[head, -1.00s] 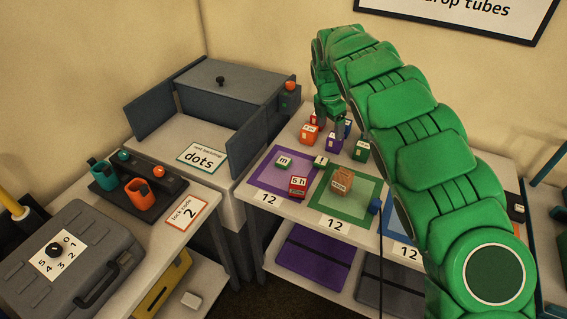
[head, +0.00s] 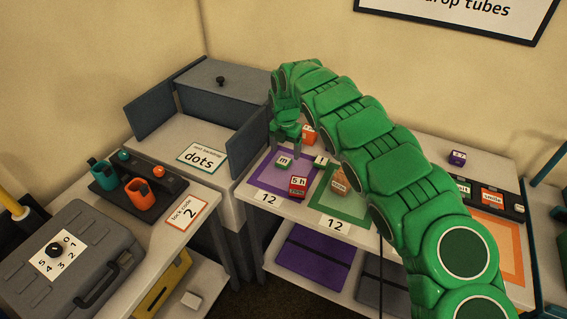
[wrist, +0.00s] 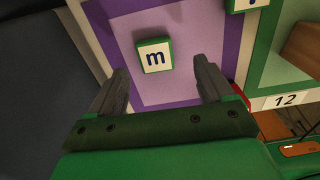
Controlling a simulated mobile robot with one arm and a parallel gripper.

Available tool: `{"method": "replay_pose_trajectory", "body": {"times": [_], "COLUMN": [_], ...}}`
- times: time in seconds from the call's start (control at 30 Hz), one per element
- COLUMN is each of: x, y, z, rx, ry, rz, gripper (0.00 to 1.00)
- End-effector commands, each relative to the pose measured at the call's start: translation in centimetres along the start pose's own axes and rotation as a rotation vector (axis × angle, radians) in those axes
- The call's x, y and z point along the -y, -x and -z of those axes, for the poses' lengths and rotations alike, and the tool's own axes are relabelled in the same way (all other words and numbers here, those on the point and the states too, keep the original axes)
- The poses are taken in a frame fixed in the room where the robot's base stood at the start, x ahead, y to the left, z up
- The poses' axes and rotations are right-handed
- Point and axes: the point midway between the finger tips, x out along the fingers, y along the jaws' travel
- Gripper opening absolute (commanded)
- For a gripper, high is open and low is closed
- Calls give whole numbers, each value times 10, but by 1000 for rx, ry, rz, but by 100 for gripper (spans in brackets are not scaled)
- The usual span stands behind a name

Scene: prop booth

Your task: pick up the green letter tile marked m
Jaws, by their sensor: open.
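The green letter tile marked m (head: 284,162) lies on the purple square mat (head: 262,181) at the left of the table. In the wrist view the tile (wrist: 154,55) lies face up, slightly turned, its white face showing a dark m. My gripper (head: 287,146) is above and just behind the tile in the head view. In the wrist view its two fingers (wrist: 160,82) are spread, with the tile beyond and between them, touching neither. Nothing is held.
A green tile marked l (head: 320,162) and a red block marked 5 h (head: 298,186) are close by on the right. An orange block (head: 309,134) and a brown box (head: 340,181) stand near my arm. A grey bin wall (head: 247,140) rises at left.

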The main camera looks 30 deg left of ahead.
Motion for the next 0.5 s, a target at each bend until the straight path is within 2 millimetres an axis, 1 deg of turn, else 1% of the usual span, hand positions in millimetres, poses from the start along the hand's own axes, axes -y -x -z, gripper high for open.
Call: {"method": "replay_pose_trajectory", "body": {"times": [0.2, 0.3, 0.4, 0.5], "x": [-8, -7, -7, -7], "y": [-26, -38, -44, -45], "z": [4, 3, 3, 2], "rx": [1, 1, 1, 2], "ry": [2, 1, 0, 0], "rz": [-1, -1, -1, -1], "gripper": [81, 81, 81, 81]}}
